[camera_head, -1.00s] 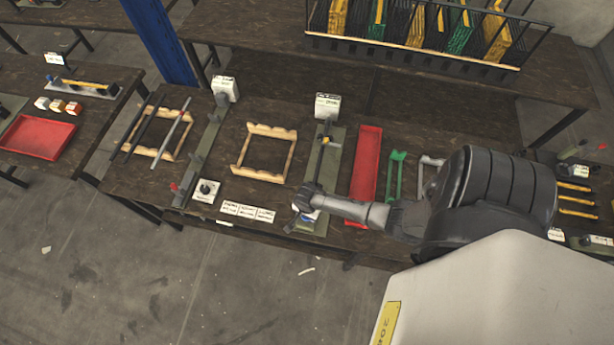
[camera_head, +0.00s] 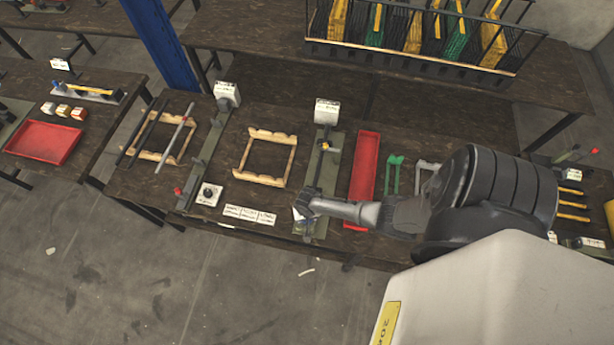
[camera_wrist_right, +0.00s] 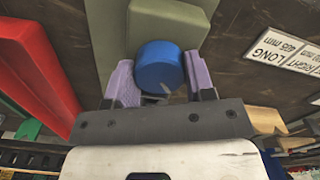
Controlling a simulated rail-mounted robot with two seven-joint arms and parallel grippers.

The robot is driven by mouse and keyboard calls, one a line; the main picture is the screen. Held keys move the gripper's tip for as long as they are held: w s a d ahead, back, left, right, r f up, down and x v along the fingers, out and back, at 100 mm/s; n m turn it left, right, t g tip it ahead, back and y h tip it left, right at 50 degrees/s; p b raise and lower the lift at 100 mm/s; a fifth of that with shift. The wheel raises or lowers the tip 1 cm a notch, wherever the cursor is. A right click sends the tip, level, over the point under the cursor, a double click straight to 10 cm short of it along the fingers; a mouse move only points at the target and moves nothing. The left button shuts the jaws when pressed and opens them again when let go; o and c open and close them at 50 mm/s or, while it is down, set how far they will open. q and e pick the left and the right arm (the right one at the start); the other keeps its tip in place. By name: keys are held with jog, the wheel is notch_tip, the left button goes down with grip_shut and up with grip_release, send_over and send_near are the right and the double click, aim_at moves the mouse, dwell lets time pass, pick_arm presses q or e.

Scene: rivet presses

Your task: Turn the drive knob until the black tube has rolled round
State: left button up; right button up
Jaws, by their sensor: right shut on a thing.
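My right gripper (camera_wrist_right: 162,84) is shut on the blue drive knob (camera_wrist_right: 160,66) in the right wrist view, with one pale purple finger on each side. The knob sits at the near end of an olive-green press bed (camera_wrist_right: 143,20). In the head view my right gripper (camera_head: 304,204) is at the near end of that green bed (camera_head: 335,165) and hides most of the knob. A dark tube (camera_head: 320,168) lies lengthwise along the bed, with a yellow part near its middle. Its marks are too small to show its roll. My left gripper is out of view.
A red tray (camera_head: 364,165) lies just right of the bed, and an empty wooden cradle (camera_head: 264,158) lies left. Another wooden cradle (camera_head: 160,156) bears several tubes. White labels (camera_head: 249,215) lie along the bench's front edge.

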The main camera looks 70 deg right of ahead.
jog(key=shift+n, duration=0.7)
jog(key=o, duration=0.9)
jog(key=shift+r+p, duration=0.45)
jog(key=shift+r, duration=0.2)
notch_tip(320, 180, up, 12)
jog(key=shift+r+p, duration=0.25)
jog(key=shift+p, duration=0.6)
